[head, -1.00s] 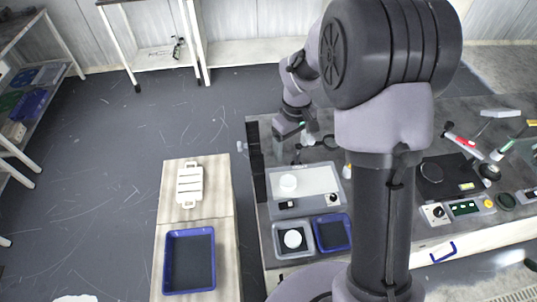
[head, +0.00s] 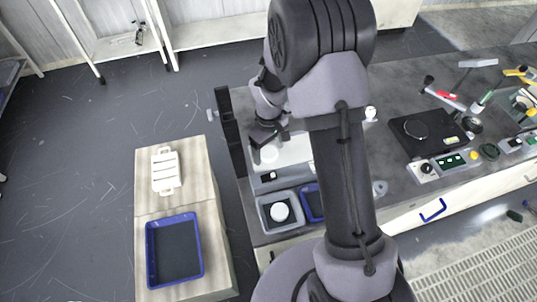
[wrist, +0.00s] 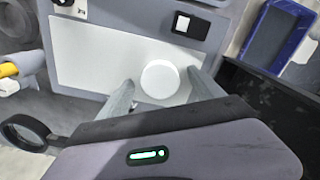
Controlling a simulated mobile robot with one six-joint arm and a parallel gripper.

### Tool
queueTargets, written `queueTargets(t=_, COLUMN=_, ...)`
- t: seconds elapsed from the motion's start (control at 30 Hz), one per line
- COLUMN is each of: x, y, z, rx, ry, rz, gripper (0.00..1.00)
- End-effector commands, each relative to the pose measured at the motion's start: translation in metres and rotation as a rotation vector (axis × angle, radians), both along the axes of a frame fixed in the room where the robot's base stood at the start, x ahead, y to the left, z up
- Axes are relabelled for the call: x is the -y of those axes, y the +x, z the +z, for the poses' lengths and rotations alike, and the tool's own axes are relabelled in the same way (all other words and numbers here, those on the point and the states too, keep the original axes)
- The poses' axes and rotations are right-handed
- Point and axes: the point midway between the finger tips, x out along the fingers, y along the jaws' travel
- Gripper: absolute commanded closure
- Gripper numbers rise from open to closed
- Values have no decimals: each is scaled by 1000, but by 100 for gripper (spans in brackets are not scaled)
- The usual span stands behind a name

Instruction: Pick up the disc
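A white round disc (wrist: 160,80) lies on the pale plate (wrist: 80,60) of a grey device. In the wrist view my gripper (wrist: 163,89) is open, with one finger on each side of the disc. I cannot tell if the fingers touch it or how far above the plate they are. In the head view my gripper (head: 264,138) is over the back of the plate (head: 296,151), and the disc (head: 269,155) shows just in front of it. Another white disc (head: 280,211) sits in a grey tray (head: 266,224).
A blue-rimmed tray (head: 312,203) stands beside the grey tray, partly behind my arm. A side table holds a white rack (head: 166,171) and a blue tray (head: 150,262). A magnifier ring (wrist: 24,132) is left of my gripper. A dark device (head: 430,133) stands at right.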

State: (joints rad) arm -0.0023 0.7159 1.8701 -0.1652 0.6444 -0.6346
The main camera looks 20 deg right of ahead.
Motion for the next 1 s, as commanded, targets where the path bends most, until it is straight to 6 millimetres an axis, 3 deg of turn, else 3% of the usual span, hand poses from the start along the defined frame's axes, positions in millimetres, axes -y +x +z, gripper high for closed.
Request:
queueTargets(t=0.03, x=0, y=0, z=0, rx=0, ry=0, rz=0, gripper=33)
queueTargets(t=0.33, x=0, y=0, z=1, rx=0, ry=0, rz=0, gripper=92)
queueTargets(t=0.63, x=0, y=0, z=5, rx=1, ry=0, rz=0, gripper=94)
queueTargets(t=0.9, x=0, y=0, z=43, rx=2, ry=0, rz=0, gripper=94)
queueTargets(t=1.0, x=-1, y=-23, z=41, rx=-2, ry=0, rz=0, gripper=94)
